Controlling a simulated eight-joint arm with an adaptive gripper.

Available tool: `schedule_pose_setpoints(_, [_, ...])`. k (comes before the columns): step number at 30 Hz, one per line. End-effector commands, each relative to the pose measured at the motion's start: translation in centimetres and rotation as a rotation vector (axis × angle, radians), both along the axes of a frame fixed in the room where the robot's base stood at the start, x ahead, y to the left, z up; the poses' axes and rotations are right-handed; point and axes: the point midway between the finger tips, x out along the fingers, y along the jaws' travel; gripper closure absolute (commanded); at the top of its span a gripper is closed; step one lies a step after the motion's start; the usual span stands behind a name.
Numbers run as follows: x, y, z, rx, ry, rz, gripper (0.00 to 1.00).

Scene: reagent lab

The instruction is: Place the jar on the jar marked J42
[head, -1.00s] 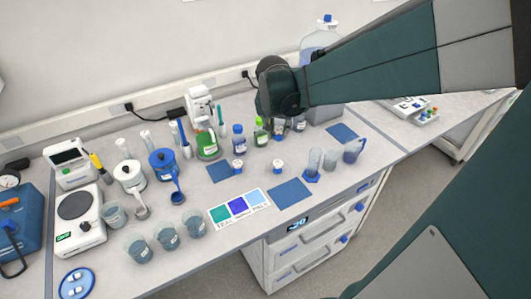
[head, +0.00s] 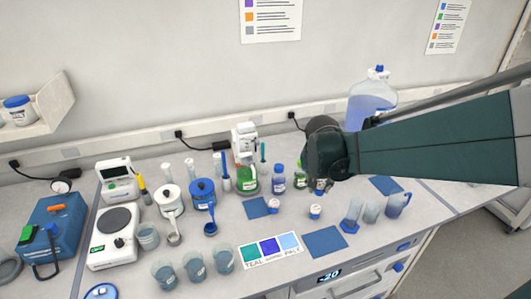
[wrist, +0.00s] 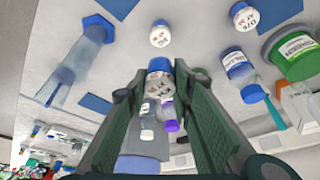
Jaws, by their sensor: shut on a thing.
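My gripper (wrist: 162,76) is shut on a small jar (wrist: 159,84) with a blue band and a printed white face, seen between the fingers in the wrist view. In the head view my dark gripper (head: 326,160) is over the back of the bench and hides most of what it holds. Two similar small white-and-blue jars stand apart on the bench: a left one (head: 274,204) and a right one (head: 315,211). They also show in the wrist view, one near the top centre (wrist: 160,35) and one at upper right (wrist: 243,16). Their printed marks are too small to read surely.
Blue-capped bottle (head: 279,180) and green bottle (head: 247,180) stand behind the jars. Blue mats (head: 326,242) lie on the bench. Beakers and a jug (head: 397,205) stand at right. A large carboy (head: 371,100) is behind my gripper. A shelf (head: 48,105) holds another jar.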

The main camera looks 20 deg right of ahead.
Motion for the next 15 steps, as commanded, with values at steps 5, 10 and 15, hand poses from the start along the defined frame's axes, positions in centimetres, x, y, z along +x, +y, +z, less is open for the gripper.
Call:
schedule_pose_setpoints(5, [0.1,0.0,-2.4,0.0,0.0,0.0,0.89])
schedule_pose_setpoints(10, [0.1,0.0,-3.4,0.0,0.0,0.0,0.89])
schedule_pose_setpoints(15, [0.0,0.0,-3.4,0.0,0.0,0.0,0.89])
